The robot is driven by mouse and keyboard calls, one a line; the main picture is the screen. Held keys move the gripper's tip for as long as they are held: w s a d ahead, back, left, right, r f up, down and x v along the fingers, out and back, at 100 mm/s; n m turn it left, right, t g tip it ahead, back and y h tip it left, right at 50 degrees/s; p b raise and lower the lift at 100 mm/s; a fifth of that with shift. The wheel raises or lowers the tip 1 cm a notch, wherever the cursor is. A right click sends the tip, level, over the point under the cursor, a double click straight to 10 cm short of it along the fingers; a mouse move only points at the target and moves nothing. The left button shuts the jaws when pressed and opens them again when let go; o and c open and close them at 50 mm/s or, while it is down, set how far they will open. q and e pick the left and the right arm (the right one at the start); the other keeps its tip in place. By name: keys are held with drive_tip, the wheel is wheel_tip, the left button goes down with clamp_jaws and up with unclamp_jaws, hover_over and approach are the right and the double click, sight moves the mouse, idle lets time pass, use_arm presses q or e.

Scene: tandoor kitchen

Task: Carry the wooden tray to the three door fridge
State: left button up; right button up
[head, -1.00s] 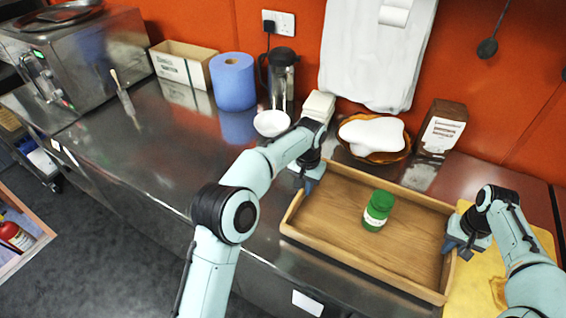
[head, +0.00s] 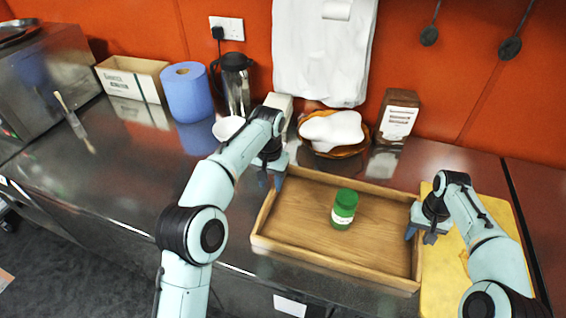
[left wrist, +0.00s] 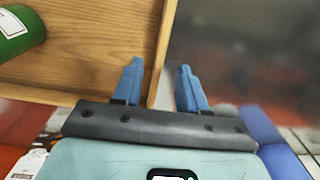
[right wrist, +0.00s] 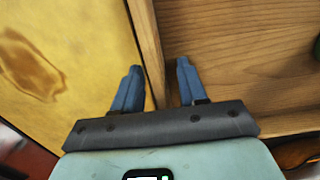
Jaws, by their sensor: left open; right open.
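My left gripper (head: 277,181) is open at the tray's left wall near the back corner. In the left wrist view its fingers (left wrist: 160,84) are on either side of the tray wall (left wrist: 163,45). My right gripper (head: 420,233) is open at the tray's right wall. In the right wrist view its fingers (right wrist: 158,86) straddle that wall (right wrist: 149,45). Both walls look unclamped. The three door fridge is not in view.
A yellow board (head: 447,285) lies right of the tray. Behind stand a basket with a white item (head: 333,130), a brown packet (head: 397,117), a glass jug (head: 236,84) and a white bowl (head: 228,127). A blue roll (head: 187,92) and a carton (head: 133,79) are further left.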

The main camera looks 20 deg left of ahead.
use_arm(q)
wheel_tip(320, 180, up, 6)
drive_tip(key=shift+r, duration=0.15)
use_arm(e)
wheel_tip(320, 180, up, 12)
idle(0.5)
drive_tip(key=shift+f, duration=0.1)
idle(0.4)
